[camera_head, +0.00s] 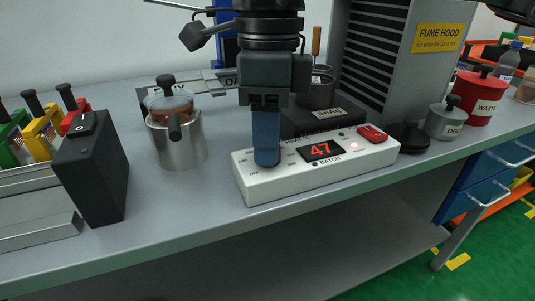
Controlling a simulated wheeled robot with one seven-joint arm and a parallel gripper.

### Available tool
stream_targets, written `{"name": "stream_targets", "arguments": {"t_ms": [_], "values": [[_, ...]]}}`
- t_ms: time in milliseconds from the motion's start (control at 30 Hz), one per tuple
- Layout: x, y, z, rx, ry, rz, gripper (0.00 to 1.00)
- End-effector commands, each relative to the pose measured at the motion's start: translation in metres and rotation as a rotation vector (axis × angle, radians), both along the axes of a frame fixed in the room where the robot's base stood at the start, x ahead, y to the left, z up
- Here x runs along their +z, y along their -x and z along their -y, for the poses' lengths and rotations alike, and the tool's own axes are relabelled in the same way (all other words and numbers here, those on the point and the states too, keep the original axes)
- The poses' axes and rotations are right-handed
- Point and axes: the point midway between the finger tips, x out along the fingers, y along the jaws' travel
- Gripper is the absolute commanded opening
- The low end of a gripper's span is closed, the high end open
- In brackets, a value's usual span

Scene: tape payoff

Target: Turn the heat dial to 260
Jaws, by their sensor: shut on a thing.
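The white control box (351,165) sits near the front of the grey bench. The heat dial is hidden by the fingers. Small printed marks, including OFF, show around them, but most are too small or covered to read. I cannot tell which mark the dial points to.
A steel pot (178,145) with a knobbed lid stands left of the box, and a black box (92,166) further left. A dark lid (409,137), a grey canister (445,122) and a red waste bin (481,97) stand to the right. The fume hood rises behind.

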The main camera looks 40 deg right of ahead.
Motion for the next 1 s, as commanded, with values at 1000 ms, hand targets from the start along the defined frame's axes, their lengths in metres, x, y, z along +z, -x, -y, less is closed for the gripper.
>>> {"name": "stream_targets", "arguments": {"t_ms": [1000], "values": [[-0.0004, 0.0007, -0.0002, -0.288, -0.002, -0.002, 0.04]]}}
